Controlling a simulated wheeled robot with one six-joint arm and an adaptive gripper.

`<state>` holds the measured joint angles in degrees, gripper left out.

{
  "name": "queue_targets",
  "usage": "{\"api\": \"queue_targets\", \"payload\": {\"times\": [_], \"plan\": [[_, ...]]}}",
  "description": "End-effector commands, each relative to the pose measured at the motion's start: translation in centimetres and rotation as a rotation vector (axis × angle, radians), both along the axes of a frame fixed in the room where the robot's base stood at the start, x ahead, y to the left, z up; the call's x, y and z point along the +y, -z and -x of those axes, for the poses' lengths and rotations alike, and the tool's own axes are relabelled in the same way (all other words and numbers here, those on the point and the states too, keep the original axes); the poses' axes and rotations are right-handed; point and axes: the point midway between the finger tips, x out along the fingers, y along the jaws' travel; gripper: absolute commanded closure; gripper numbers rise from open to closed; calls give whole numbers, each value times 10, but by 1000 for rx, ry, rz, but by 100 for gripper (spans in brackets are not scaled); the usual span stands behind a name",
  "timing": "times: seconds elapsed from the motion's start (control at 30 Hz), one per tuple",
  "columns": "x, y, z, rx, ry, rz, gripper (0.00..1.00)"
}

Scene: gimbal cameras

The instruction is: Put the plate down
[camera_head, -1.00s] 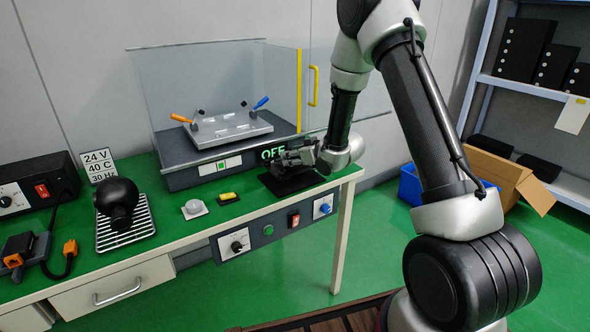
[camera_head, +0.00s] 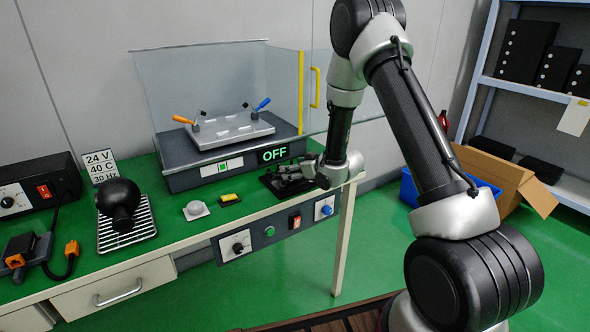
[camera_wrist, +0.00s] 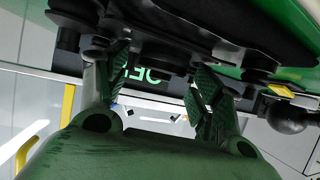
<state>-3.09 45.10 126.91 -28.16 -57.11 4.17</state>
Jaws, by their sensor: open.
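A black plate (camera_head: 275,183) lies flat on the green bench top, near its right end. My gripper (camera_head: 290,172) is low over it and hides part of it. In the wrist view, the two fingers (camera_wrist: 158,88) stand apart with a gap between them, so the gripper is open. A dark plate-like part with round knobs (camera_wrist: 200,25) fills the top of the wrist view, close to the fingertips; I cannot tell whether they touch it. A silver plate (camera_head: 232,130) with orange and blue-handled clamps lies on the grey machine.
The machine (camera_head: 185,177) with glass guards and a lit OFF sign (camera_head: 275,154) stands just behind my gripper. A yellow button (camera_head: 229,198) and a grey domed button (camera_head: 195,209) sit to the left. A black round-headed device (camera_head: 118,200) rests on a wire rack.

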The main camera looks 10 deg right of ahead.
Motion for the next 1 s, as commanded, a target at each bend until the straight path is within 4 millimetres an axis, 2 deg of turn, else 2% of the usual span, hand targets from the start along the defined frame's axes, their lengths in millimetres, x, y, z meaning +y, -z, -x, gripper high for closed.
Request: {"api": "queue_targets", "payload": {"times": [0.17,0.27,0.7,0.83,1.0], "plan": [[0,-3,0,-1,0,0,33],[-5,-8,7,-1,1,0,33],[-45,-48,79,-1,2,0,33],[-51,-54,90,-1,1,0,33],[-53,-56,95,0,1,2,33]]}}
